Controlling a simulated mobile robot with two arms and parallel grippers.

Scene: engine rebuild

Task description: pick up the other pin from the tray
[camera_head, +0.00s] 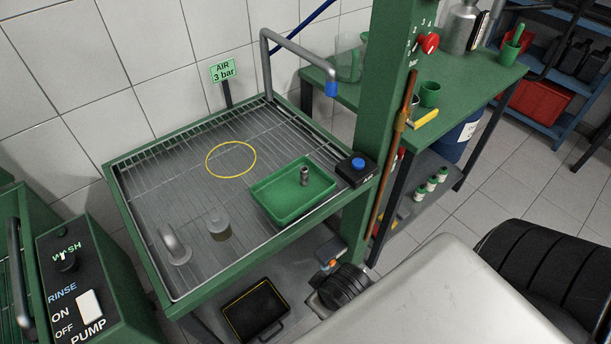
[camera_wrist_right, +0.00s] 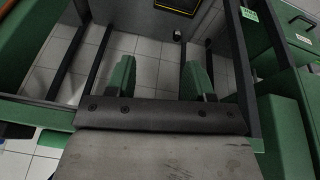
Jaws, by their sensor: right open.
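A small grey metal pin (camera_head: 305,177) stands upright in the green tray (camera_head: 273,201), towards its right side. The tray sits on the wire grate at the right front of the green bench. My right gripper (camera_wrist_right: 158,80) shows in the right wrist view with its two green fingers wide apart and nothing between them. Floor tiles and dark bench legs lie beyond the fingers; neither pin nor tray is in that view. My left gripper is not in view.
On the grate (camera_head: 150,200) are a grey cylindrical part (camera_head: 218,227), a curved metal piece (camera_head: 174,244) and a yellow ring (camera_head: 231,159). A black box with a blue button (camera_head: 357,168) and a green post (camera_head: 393,90) stand right of the tray. A pump control box (camera_head: 85,285) is front left.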

